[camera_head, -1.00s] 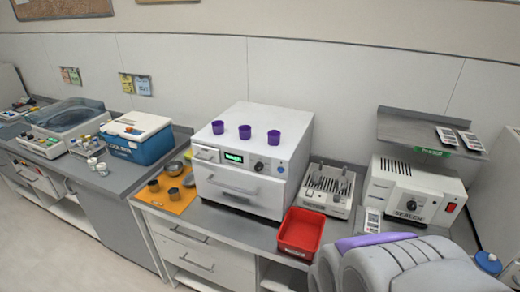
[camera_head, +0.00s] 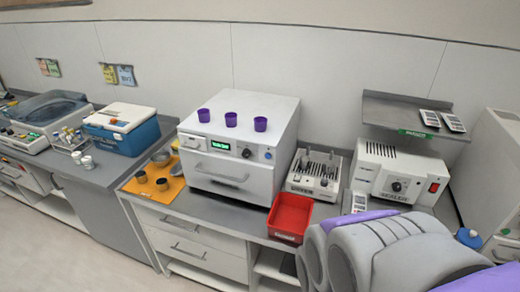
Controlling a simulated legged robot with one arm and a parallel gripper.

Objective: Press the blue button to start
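A white box-shaped machine (camera_head: 215,165) stands on the counter at the middle of the head view. Its front has a lit green display (camera_head: 220,145), a dark knob (camera_head: 247,153) and a small round blue button (camera_head: 268,155) near the right edge. Nothing covers the button. The door or drawer with a handle below looks closed. The grey and purple parts of my arm fill the bottom right, apart from the machine in the picture. My gripper cannot be made out in this view.
Purple cups (camera_head: 231,119) stand on the machine. A red tray (camera_head: 290,216) sits at its front right. A rack device (camera_head: 316,174) and a white sealer (camera_head: 391,176) stand to the right. Left are an orange mat (camera_head: 152,189) with bowls and cups, and a blue cooler (camera_head: 122,130).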

